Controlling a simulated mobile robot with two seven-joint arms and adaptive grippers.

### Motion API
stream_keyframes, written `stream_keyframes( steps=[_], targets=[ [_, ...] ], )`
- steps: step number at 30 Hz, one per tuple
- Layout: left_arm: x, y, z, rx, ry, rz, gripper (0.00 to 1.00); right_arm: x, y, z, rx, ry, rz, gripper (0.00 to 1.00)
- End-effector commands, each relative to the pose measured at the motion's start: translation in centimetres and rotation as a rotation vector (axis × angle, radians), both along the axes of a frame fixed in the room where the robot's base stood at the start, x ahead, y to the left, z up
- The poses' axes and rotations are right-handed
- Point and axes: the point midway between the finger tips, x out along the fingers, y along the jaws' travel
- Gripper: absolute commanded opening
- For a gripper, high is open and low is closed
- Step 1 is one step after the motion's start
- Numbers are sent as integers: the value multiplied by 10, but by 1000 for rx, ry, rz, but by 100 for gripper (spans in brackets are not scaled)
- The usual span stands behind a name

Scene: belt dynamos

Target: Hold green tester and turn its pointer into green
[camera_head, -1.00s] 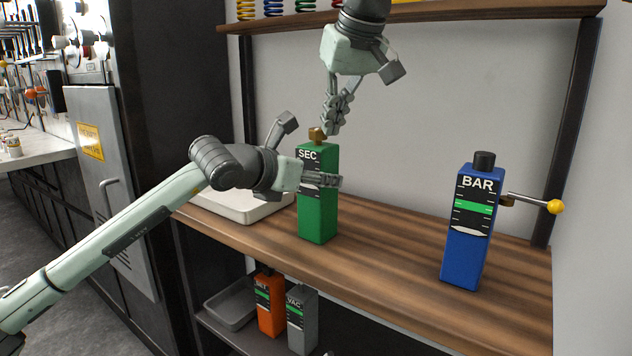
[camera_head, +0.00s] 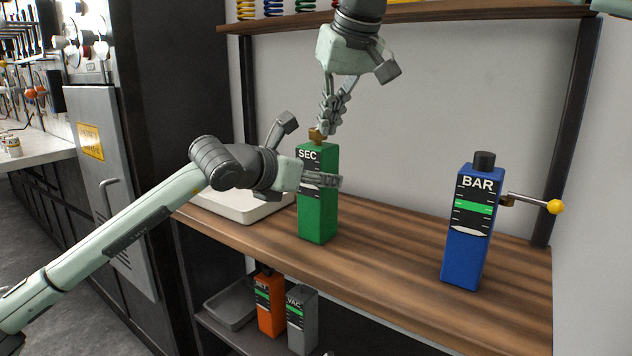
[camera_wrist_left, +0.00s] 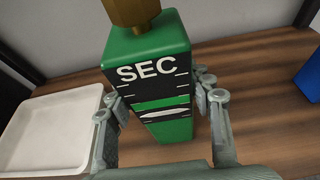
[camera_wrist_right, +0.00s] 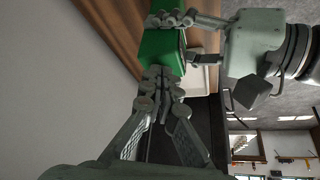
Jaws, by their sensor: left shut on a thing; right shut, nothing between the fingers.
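The green tester (camera_head: 318,216), marked SEC, stands upright on the wooden shelf. My left gripper (camera_head: 325,180) is shut around its sides. In the left wrist view, the tester's dark scale (camera_wrist_left: 157,88) has a green band (camera_wrist_left: 162,103), and the white pointer (camera_wrist_left: 164,114) lies just below that band. A brass knob (camera_head: 317,135) sits on the tester's top. My right gripper (camera_head: 324,129) points down with its fingers shut and empty, its tips right at the knob; I cannot tell whether they touch it. The right wrist view shows its closed fingers (camera_wrist_right: 160,75) beside the tester, with the knob hidden.
A blue BAR tester (camera_head: 465,245) with a yellow-tipped lever (camera_head: 530,202) stands to the right. A white tray (camera_head: 236,207) lies behind my left gripper. Orange (camera_head: 270,312) and grey (camera_head: 301,330) testers stand on the lower shelf. An upper shelf (camera_head: 430,17) runs above.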

Motion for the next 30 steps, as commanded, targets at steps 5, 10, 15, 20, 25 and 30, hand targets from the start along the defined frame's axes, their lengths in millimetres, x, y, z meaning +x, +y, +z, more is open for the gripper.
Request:
stream_keyframes(
  steps=[5,10,15,20,25,30],
  targets=[
    [1,5,-26,28,45,13,0,-3,4,-3,3,3,1,0],
    [1,5,-26,28,45,13,0,-5,8,-3,2,3,1,0],
    [1,5,-26,28,45,13,0,-6,13,-3,1,2,1,0],
    [1,5,-26,28,45,13,0,-6,15,-2,0,1,0,0],
    [1,5,-26,28,45,13,0,-6,15,-2,0,0,0,0],
    [1,5,-26,28,45,13,0,-6,15,-2,0,0,0,0]
  ],
)
